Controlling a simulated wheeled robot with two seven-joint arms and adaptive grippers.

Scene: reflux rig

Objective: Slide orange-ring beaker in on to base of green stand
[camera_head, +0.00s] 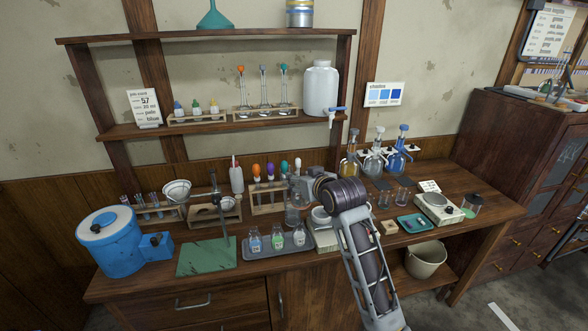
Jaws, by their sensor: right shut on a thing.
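The green stand has a flat green base (205,257) on the left half of the bench, with an upright dark rod near its back right. My right gripper (298,190) is above the middle of the bench, to the right of the stand, and points left. It is shut on a clear glass vessel (292,216), which looks like the beaker. The vessel is partly hidden by the gripper, and I cannot make out an orange ring on it. The vessel is apart from the green base. My left gripper is not in view.
A grey tray (250,256) with several small labelled flasks lies between the base and my right arm. A blue tub (107,242) stands left of the base. A wooden rack (268,209) with colored-top droppers stands behind. The green base is bare.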

